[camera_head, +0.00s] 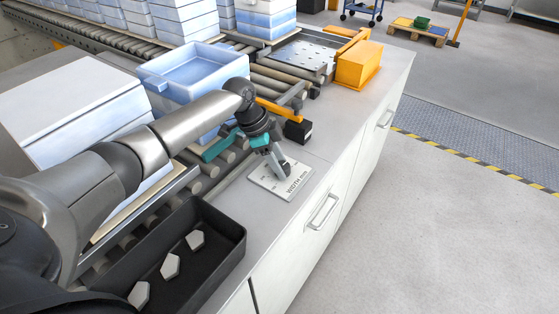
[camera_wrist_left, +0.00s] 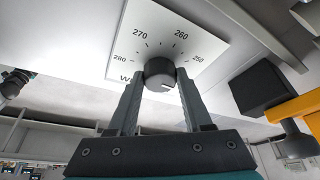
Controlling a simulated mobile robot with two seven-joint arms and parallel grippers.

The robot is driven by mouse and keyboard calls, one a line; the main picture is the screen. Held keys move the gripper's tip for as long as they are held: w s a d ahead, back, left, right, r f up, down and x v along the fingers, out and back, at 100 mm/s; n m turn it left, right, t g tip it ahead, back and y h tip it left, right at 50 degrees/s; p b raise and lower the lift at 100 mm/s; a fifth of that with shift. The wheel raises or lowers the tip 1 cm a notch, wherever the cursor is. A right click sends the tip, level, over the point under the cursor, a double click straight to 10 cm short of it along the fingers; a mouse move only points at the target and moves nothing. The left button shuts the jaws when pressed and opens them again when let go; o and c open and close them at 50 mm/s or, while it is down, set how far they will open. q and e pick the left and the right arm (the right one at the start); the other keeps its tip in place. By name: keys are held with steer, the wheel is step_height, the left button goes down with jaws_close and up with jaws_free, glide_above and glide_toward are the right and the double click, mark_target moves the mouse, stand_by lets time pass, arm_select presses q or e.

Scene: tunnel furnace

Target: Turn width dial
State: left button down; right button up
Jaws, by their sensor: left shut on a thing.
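The width dial is a dark round knob (camera_wrist_left: 160,73) on a white plate (camera_wrist_left: 140,22) with a printed scale reading 250, 260, 270 and 280. In the head view the plate (camera_head: 296,190), marked WIDTH, lies flat on the counter, and my gripper hides most of the knob. My left gripper (camera_head: 282,168) reaches down onto the plate from above. In the left wrist view its two fingers (camera_wrist_left: 160,85) stand on either side of the knob and are shut on it. A pale mark on the knob points toward the lower right, near the right finger. My right gripper is not in view.
A black tray (camera_head: 225,270) with several pale pieces stands left of the plate. A small black block (camera_head: 298,131) and an orange box (camera_head: 358,65) are behind it. Blue and white boxes (camera_head: 205,75) sit on the roller conveyor. The counter (camera_head: 335,140) is clear right of the plate.

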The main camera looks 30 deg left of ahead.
arm_select(q)
steer(key=n+p, duration=0.2)
steer(key=p, duration=0.1)
steer(key=n+t+y+p, duration=0.1)
steer(key=n+p, duration=0.1)
steer(key=p, duration=0.2)
steer(key=n+p, duration=0.2)
steer(key=p, duration=0.1)
steer(key=shift+s+d+r+t+y, duration=0.2)
steer(key=shift+s+t+y, duration=0.1)
steer(key=shift+t, duration=0.1)
steer(key=shift+f+n+y+p, duration=0.2)
steer(key=shift+n+y+p, duration=0.1)
steer(key=shift+n+p, duration=1.2)
steer(key=shift+c, duration=1.6)
jaws_free()
steer(key=shift+w, duration=0.1)
steer(key=shift+t, duration=0.3)
